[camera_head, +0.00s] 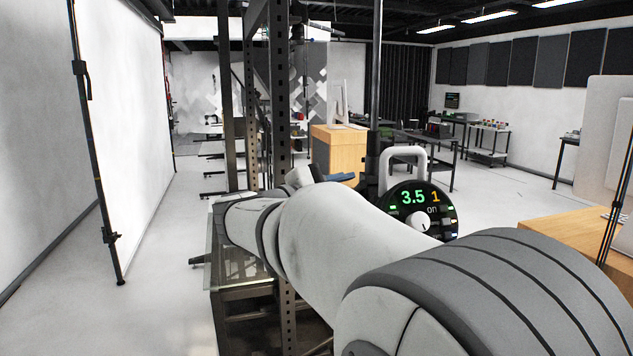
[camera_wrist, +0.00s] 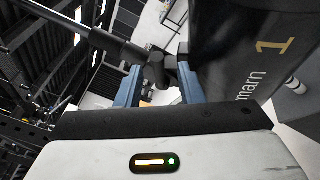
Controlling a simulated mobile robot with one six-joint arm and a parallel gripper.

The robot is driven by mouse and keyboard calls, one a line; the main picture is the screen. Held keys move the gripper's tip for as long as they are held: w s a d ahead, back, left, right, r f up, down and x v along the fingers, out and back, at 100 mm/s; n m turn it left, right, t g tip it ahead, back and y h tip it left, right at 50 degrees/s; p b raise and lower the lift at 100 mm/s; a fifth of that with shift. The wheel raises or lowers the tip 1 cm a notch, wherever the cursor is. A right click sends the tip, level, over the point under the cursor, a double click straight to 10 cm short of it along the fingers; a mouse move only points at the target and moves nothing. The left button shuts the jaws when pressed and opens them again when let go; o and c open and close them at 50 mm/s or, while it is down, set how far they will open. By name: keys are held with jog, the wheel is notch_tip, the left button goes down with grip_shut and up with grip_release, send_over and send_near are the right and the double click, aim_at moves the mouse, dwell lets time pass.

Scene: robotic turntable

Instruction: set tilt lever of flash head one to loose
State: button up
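Flash head one shows in the head view by its round black back panel (camera_head: 432,222), lit with "3.5" and "1", with a white knob and a pale handle above. In the wrist view its black body (camera_wrist: 255,55), marked "marn 1", fills the upper right. A dark bracket with a small lever-like part (camera_wrist: 157,72) sits beside the body, at the end of a dark bar. My gripper (camera_wrist: 160,67) has its two blue fingers apart on either side of this dark part. A gap shows at the left finger; contact at the right finger is unclear. The lever's setting cannot be read.
A dark upright post (camera_head: 285,100) stands just behind my arm. A glass-topped metal table (camera_head: 240,285) is below it. A wooden desk (camera_head: 575,235) is at the right. A large white backdrop (camera_head: 120,120) hangs at the left, with open floor before it.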

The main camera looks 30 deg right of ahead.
aim_at(360, 188)
jog(key=shift+w+d, duration=0.1)
jog(key=shift+d, duration=1.1)
jog(key=shift+c, duration=0.4)
grip_shut()
